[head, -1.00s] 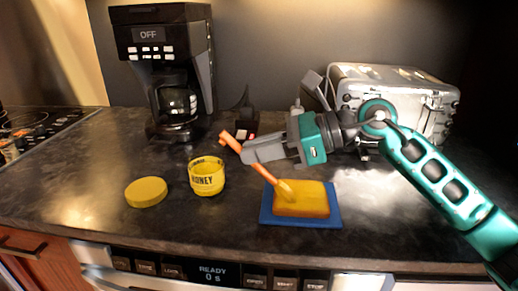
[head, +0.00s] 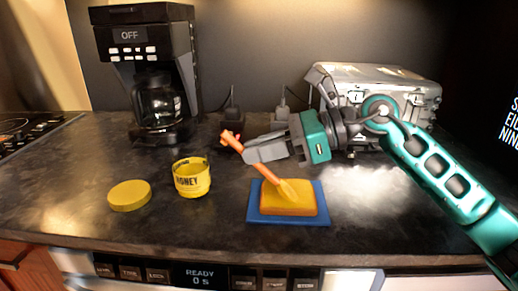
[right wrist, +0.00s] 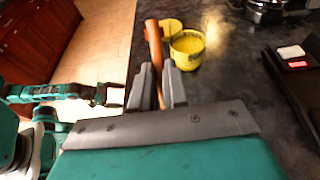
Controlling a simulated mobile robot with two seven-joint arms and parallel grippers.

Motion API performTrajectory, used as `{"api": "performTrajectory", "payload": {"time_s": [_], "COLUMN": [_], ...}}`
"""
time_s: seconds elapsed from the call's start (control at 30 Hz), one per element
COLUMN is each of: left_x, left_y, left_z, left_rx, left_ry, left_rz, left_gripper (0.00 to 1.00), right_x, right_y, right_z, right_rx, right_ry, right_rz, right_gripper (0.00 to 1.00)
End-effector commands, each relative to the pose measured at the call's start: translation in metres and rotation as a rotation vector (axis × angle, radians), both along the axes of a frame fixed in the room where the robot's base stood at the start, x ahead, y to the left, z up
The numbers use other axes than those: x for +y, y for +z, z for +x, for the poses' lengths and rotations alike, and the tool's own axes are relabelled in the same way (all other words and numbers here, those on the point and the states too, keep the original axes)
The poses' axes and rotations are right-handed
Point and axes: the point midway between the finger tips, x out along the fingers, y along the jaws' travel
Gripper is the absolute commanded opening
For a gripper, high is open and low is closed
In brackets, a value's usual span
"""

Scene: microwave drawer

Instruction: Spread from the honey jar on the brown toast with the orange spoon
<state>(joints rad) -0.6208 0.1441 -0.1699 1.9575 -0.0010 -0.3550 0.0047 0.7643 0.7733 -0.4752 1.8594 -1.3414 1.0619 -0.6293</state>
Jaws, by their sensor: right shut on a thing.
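My right gripper (head: 270,149) is shut on the orange spoon (head: 262,172). The spoon is tilted, with its yellowish tip down at the top of the toast (head: 305,202). The toast has a yellow top and lies on a blue board (head: 322,217). The yellow honey jar (head: 192,180) stands open to the left of the toast. Its yellow lid (head: 129,195) lies flat left of the jar. In the right wrist view the spoon (right wrist: 154,45) sits between the fingers, and its lower end is hidden. My left gripper (right wrist: 112,95) shows there, apart from everything and seemingly open.
The dark counter (head: 80,225) is clear around the jar and lid. A stove (head: 25,130) is at the far left.

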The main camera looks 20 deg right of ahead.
Motion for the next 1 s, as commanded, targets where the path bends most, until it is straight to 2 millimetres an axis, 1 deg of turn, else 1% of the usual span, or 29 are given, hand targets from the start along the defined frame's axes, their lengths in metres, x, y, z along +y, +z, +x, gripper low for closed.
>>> {"api": "performTrajectory", "payload": {"time_s": [0.53, 0.83, 1.0], "left_x": [0.0, 0.0, 0.0], "left_y": [-0.015, -0.014, -0.013], "left_z": [0.0, 0.0, 0.0], "left_rx": [0.0, 0.0, 0.0], "left_ry": [0.0, 0.0, 0.0], "left_rz": [0.0, 0.0, 0.0], "left_gripper": [1.0, 1.0, 1.0], "right_x": [-0.024, -0.025, -0.023], "right_y": [-0.003, -0.003, -0.002], "right_z": [-0.008, -0.008, -0.007], "right_rx": [0.002, 0.003, 0.003], "right_ry": [0.0, -0.001, 0.0], "right_rz": [-0.003, -0.004, -0.003], "right_gripper": [0.0, 0.0, 0.0]}}
